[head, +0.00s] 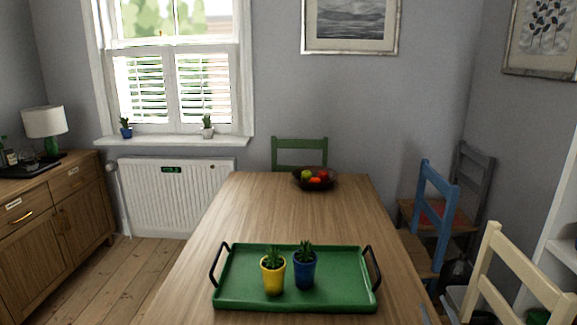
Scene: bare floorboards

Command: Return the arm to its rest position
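My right gripper (456,270) shows only as a small dark shape at the lower right, beyond the table's right edge, between the blue chair and the cream chair. It is apart from the tray and the plants. It is too small and partly hidden to tell whether its fingers are open or shut. My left gripper and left arm are not in view.
A wooden table (205,265) bears a green tray (340,290) with black handles. A yellow pot (273,278) and a blue pot (304,273) stand on it. A fruit bowl (316,184) is at the far end. Blue (434,220) and cream (515,265) chairs line the right.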

